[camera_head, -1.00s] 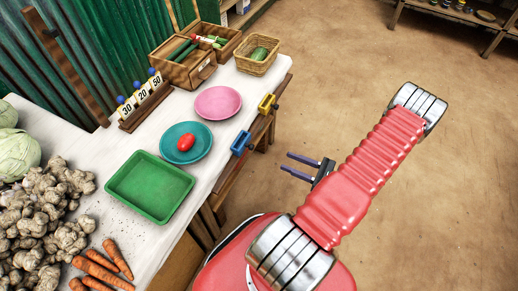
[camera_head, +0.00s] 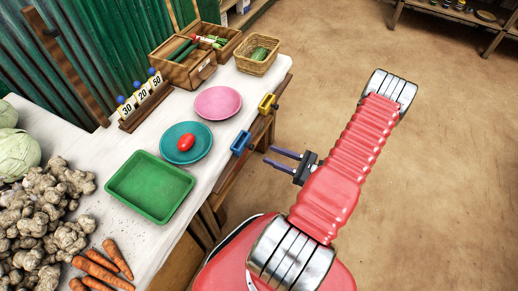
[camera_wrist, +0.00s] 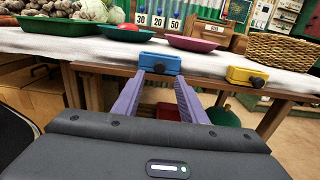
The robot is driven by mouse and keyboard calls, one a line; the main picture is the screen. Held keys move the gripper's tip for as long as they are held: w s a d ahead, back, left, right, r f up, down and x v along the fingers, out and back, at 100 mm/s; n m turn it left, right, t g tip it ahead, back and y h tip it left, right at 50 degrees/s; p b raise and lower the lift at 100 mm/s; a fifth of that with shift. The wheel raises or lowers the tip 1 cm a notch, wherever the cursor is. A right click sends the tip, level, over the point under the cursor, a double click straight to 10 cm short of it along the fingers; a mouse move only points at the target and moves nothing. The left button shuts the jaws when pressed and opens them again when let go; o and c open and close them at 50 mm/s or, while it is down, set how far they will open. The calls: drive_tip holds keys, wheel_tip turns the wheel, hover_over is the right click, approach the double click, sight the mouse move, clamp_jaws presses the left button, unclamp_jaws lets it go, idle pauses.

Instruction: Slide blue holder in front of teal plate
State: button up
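The blue holder (camera_head: 241,143) sits on the rail along the table's front edge, beside the teal plate (camera_head: 203,143) and slightly toward the pink plate. The teal plate holds a red egg-shaped item (camera_head: 186,142). My gripper (camera_head: 276,157) is open and empty, a short way out from the table edge, pointing at the blue holder. In the wrist view the blue holder (camera_wrist: 160,58), with a dark knob on its front, shows beyond and between my two purple fingers (camera_wrist: 158,84). The fingers appear apart from it.
A yellow holder (camera_head: 268,103) is on the same rail, near the pink plate (camera_head: 218,102). A green tray (camera_head: 150,215) lies on the near side. Number cards (camera_head: 141,105), wooden boxes and a wicker basket (camera_head: 257,66) stand farther back. The floor right of the table is clear.

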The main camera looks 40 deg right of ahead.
sight(253, 148)
drive_tip(key=shift+x, duration=3.5)
drive_tip(key=shift+c, duration=0.2)
clamp_jaws()
